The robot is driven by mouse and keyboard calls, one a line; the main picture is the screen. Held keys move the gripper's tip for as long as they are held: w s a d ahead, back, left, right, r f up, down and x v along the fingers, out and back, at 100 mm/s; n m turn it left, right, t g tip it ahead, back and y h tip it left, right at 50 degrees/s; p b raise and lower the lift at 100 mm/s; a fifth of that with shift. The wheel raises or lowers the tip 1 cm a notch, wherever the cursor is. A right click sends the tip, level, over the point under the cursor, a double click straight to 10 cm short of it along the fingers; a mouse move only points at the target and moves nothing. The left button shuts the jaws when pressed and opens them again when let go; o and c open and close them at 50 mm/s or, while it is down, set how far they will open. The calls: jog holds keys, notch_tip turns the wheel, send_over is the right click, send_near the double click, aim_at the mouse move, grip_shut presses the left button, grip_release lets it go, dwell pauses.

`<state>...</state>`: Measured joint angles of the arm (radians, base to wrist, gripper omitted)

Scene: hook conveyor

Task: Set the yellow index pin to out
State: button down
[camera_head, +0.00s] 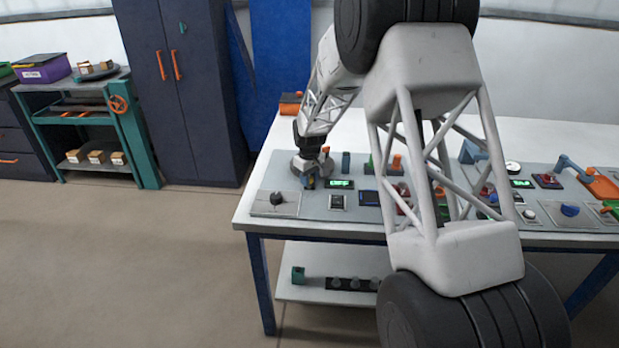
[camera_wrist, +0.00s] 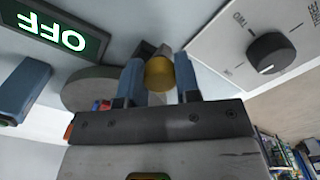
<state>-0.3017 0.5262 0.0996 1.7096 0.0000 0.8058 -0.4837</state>
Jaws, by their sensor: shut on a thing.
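The yellow index pin (camera_wrist: 159,74) shows in the wrist view as a round yellow knob between my two blue fingers. My gripper (camera_wrist: 160,82) is shut on it. Behind the pin is a grey round base (camera_wrist: 88,88), partly hidden by the fingers. In the head view my gripper (camera_head: 308,181) is low over the left end of the panel, and the pin is too small to make out clearly there. I cannot tell how far the pin stands out of its base.
A black rotary knob (camera_wrist: 272,54) on a light plate sits close by; it also shows in the head view (camera_head: 277,198). A green-lit display (camera_wrist: 62,34) reads OFF. More switches and handles fill the table (camera_head: 400,231) to the right.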

jog(key=shift+s, duration=0.6)
jog(key=c, duration=1.1)
grip_release()
jog(key=shift+s, duration=0.1)
jog(key=shift+r, duration=3.9)
